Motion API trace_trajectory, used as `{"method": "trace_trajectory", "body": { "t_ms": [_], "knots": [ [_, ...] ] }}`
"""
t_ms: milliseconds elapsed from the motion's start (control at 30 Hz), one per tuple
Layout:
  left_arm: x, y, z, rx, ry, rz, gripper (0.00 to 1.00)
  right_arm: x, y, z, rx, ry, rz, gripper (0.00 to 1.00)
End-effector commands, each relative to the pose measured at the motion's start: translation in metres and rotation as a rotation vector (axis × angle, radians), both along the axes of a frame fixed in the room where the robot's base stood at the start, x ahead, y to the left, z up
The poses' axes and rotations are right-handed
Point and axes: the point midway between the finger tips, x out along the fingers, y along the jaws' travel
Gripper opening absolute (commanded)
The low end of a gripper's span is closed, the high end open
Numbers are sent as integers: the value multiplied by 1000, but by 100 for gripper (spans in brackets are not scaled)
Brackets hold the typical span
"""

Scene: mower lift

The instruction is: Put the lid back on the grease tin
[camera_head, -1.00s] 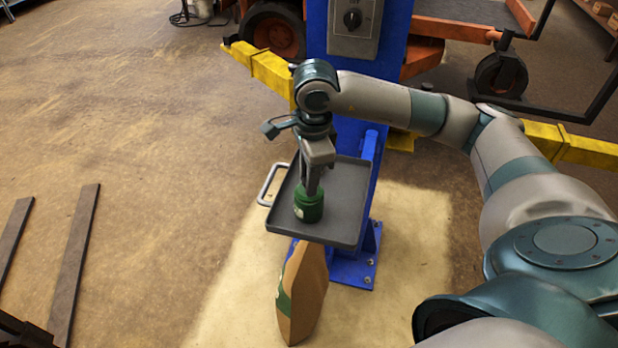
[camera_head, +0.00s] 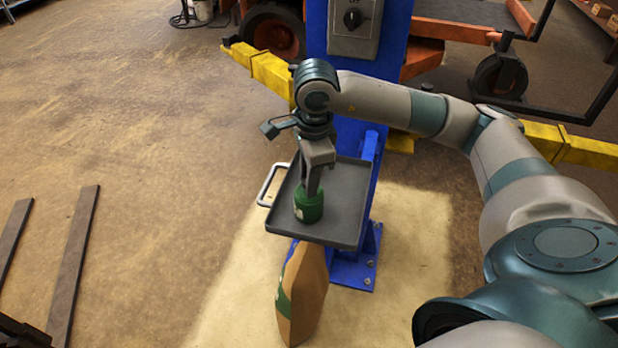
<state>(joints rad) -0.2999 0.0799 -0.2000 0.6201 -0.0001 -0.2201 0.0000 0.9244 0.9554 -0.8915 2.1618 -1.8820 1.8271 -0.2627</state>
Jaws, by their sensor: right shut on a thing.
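The green grease tin (camera_head: 308,211) stands upright on the grey tray (camera_head: 345,215) fixed to the blue post. My right gripper (camera_head: 312,190) points straight down over the tin, with its fingers at the tin's top. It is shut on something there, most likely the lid. The lid is hidden by the fingers or too small to tell apart from the tin. I cannot tell whether the lid sits flat on the tin. My left gripper does not show.
The blue post (camera_head: 345,100) with a grey switch box (camera_head: 355,30) rises behind the tray. Yellow lift arms (camera_head: 270,72) extend to both sides. A brown bag (camera_head: 303,290) stands on the floor below the tray. A metal handle (camera_head: 268,184) sticks out at the tray's left.

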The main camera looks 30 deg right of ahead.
Motion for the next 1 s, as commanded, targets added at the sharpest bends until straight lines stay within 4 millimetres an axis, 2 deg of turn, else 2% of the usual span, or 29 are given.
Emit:
{"method": "trace_trajectory", "body": {
  "t_ms": [1000],
  "knots": [
    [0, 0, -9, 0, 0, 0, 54, 0, 0, 0, 0, 0, 0, 0]
  ]
}}
